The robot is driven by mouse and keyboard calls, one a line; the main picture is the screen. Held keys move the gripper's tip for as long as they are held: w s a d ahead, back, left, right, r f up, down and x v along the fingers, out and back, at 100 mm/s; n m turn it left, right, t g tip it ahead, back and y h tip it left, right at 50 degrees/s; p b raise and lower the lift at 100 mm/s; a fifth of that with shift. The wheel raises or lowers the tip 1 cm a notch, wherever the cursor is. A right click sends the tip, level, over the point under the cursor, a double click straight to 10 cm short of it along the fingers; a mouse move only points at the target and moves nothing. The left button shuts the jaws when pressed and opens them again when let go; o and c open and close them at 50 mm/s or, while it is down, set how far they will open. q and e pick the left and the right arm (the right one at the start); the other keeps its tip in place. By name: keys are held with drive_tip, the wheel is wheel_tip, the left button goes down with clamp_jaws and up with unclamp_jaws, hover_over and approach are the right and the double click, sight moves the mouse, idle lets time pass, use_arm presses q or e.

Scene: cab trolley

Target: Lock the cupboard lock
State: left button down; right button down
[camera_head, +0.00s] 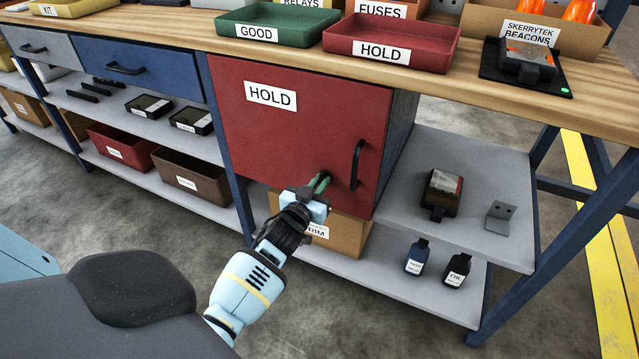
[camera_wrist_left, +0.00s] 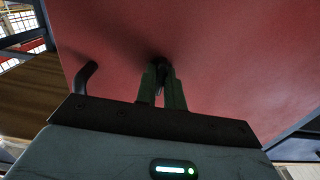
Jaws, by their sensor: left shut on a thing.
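The red cupboard door (camera_head: 290,130) is closed flat under the bench top and carries a HOLD label. Its black bar handle (camera_head: 357,165) is upright near the door's right edge; it also shows in the left wrist view (camera_wrist_left: 86,76). My left gripper (camera_head: 320,182) is at the lower right part of the door, left of the handle. In the left wrist view its green fingers (camera_wrist_left: 161,82) are shut on a small dark piece at the door face, the cupboard lock (camera_wrist_left: 159,68). The fingers hide most of the lock, so its turn position cannot be told. My right gripper is out of view.
On the bench top are a green GOOD tray (camera_head: 265,40) and a red HOLD tray (camera_head: 390,60). A cardboard bin (camera_head: 345,235) is below the cupboard. Right of it, the grey shelf (camera_head: 470,225) holds a dark device and a metal bracket. Open floor is in front.

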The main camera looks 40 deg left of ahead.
use_arm(q)
drive_tip(key=c, duration=1.5)
unclamp_jaws()
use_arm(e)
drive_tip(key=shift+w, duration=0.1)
use_arm(q)
drive_tip(key=shift+s, duration=0.15)
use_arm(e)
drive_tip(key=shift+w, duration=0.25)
